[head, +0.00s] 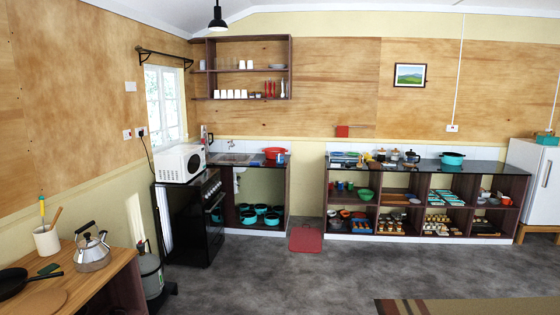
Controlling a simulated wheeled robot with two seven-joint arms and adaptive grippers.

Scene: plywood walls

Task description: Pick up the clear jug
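I cannot pick out a clear jug for certain in the head view; the small items are too far off to tell. Pale cups and small glass-like items stand on the wall shelf (240,70) above the sink. Several small dishes and jars stand on the long black counter (480,167) at the right, and more items fill its open cubbies. Neither of my grippers is in view.
A wooden table (80,292) at the near left bears a steel kettle (93,252), a utensil pot (46,241) and a dark pan (14,285). A grey cylinder (151,276) stands beside it. A white microwave (181,163) sits above the black stove (190,222). The grey floor (290,280) is open.

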